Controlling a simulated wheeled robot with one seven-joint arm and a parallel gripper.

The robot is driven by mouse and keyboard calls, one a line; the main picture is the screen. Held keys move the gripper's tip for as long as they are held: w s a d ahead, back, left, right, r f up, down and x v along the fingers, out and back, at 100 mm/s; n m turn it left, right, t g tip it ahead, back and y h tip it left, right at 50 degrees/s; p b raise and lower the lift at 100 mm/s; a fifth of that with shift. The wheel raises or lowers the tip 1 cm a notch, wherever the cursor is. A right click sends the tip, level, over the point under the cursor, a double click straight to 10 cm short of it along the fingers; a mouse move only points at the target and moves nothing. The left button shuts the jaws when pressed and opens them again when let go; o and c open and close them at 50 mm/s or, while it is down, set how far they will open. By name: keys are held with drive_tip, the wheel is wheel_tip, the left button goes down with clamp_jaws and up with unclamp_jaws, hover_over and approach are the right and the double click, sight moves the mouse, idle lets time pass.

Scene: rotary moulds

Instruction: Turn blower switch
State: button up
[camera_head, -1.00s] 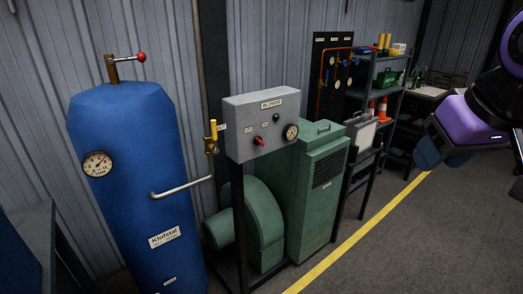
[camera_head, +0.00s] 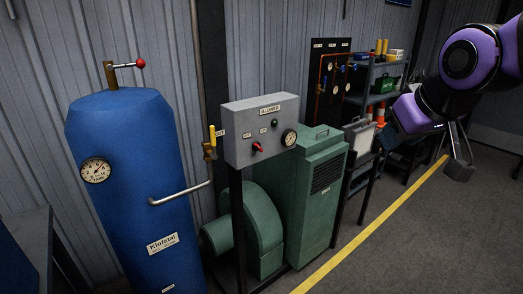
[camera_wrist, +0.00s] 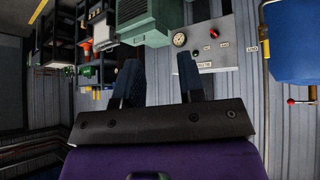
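The blower control box (camera_head: 240,155) is a grey panel labelled BLOWER on a dark post. Its red switch (camera_head: 257,147) sits low on the front, between two small labels; its setting is too small to tell. A round gauge (camera_head: 289,137) and a dark button (camera_head: 274,124) are beside it. In the wrist view, which is upside down, the red switch (camera_wrist: 214,33) and panel (camera_wrist: 211,55) show beyond my gripper (camera_wrist: 157,65). Its two dark fingers are apart with nothing between them. In the head view my arm is at right, clear of the panel.
A blue tank (camera_head: 125,190) with a gauge and red-tipped lever stands left of the panel. A pipe with a yellow-handled valve (camera_head: 211,140) runs between them. The green blower (camera_head: 315,200) stands behind and right.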

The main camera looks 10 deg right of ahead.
drive_tip(key=w+a+f+n+t, duration=0.1)
drive_tip(key=w+f+n+t, duration=0.15)
drive_tip(key=w, duration=0.95)
drive_tip(key=n+t+y, duration=0.4)
drive_tip(key=n+y, duration=0.1)
drive_tip(key=n, duration=0.1)
approach(260, 148)
drive_tip(key=s+d+r, duration=0.3)
drive_tip(key=d+r, duration=0.2)
drive_tip(key=d, duration=0.3)
drive_tip(key=w+a+f+n+t+y, duration=0.25)
drive_tip(key=a+f+y, duration=0.2)
drive_tip(key=f, duration=0.35)
drive_tip(key=shift+n+g, duration=0.3)
drive_tip(key=x, duration=1)
drive_tip(key=shift+s+a, duration=0.15)
drive_tip(key=shift+a, duration=0.3)
clamp_jaws()
